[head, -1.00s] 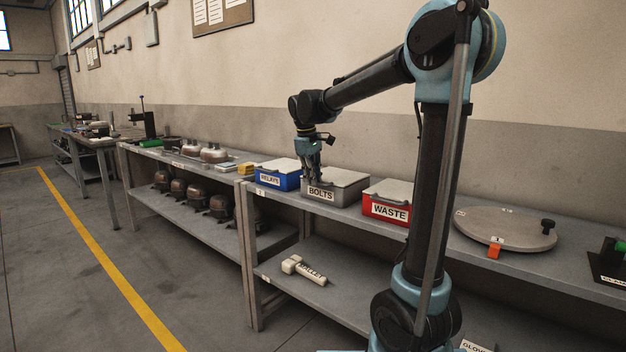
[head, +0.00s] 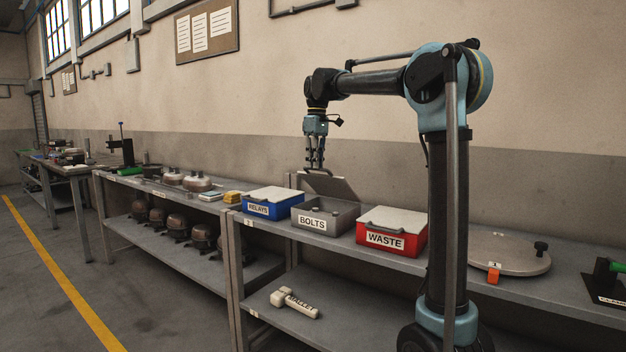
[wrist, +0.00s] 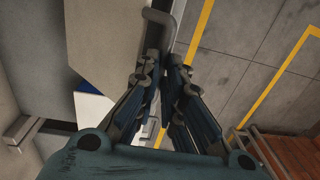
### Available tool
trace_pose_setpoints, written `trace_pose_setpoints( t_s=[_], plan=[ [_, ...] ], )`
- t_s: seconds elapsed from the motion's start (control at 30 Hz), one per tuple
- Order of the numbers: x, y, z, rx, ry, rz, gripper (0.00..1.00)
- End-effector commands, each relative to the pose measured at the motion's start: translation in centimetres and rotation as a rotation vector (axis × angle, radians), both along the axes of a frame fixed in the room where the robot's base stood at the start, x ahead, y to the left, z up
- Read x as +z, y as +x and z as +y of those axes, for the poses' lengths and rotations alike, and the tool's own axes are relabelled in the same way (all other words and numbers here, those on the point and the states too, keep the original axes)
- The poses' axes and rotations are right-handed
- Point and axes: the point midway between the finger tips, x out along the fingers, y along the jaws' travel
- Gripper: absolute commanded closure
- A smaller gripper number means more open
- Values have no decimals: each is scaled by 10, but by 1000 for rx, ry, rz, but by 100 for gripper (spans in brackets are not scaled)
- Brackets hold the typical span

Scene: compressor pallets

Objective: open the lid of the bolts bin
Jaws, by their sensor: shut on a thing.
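The grey bolts bin (head: 328,222), labelled BOLTS, stands on the shelf between a blue bin and a red bin in the head view. Its grey lid (head: 335,187) is raised and tilted up at the back, and the bin's top is open. My gripper (head: 317,166) points down over the bin and is shut on the lid's handle. In the wrist view, the handle (wrist: 158,18) shows as a bent grey bar at the tips of my gripper (wrist: 166,55).
The blue relays bin (head: 271,203) is to the left and the red waste bin (head: 392,234) to the right, both with lids down. A round plate (head: 505,256) lies farther right. The wall is close behind.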

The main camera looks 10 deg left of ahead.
Motion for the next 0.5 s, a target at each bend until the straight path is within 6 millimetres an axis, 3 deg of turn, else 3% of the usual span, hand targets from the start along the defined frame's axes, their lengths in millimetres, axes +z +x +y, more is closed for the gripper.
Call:
trace_pose_setpoints(
  t_s=[0.03, 0.3, 0.43, 0.5],
  plan=[
    [5, 15, -11, -10, -11, -4, 100],
    [28, 71, -37, -9, -12, 9, 100],
    [23, 73, -33, -5, -11, 14, 72],
    [26, 68, -31, -2, -9, 11, 70]
  ],
)
